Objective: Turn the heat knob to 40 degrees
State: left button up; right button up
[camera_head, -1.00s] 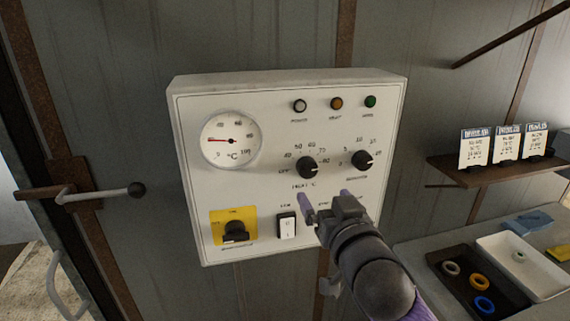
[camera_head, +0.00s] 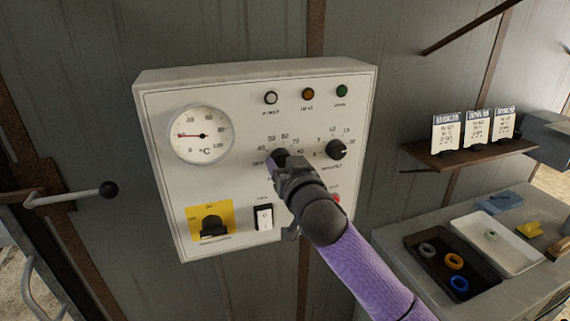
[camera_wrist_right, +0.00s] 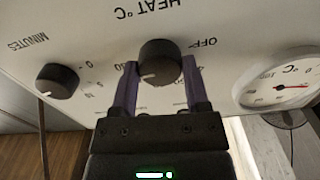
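The heat knob (camera_wrist_right: 160,62) is black and round on the white control panel (camera_head: 160,140). In the wrist view, where the panel appears upside down, its white mark points lower left, on the side away from OFF and the partly visible 40. My right gripper (camera_wrist_right: 160,68) is open, with one purple finger on each side of the knob. The gaps look very small, and I cannot tell whether the fingers touch it. In the head view, the right gripper (camera_head: 276,164) covers much of the knob (camera_head: 283,155). My left gripper is not in view.
The minutes knob (camera_head: 336,149) sits close to the right of the gripper. A dial gauge (camera_head: 202,134), a yellow-backed switch (camera_head: 211,225) and a rocker switch (camera_head: 263,217) share the panel. A lever with a black ball (camera_head: 108,189) juts out left. A shelf (camera_head: 465,152) and bench stand right.

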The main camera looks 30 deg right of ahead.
grip_shut()
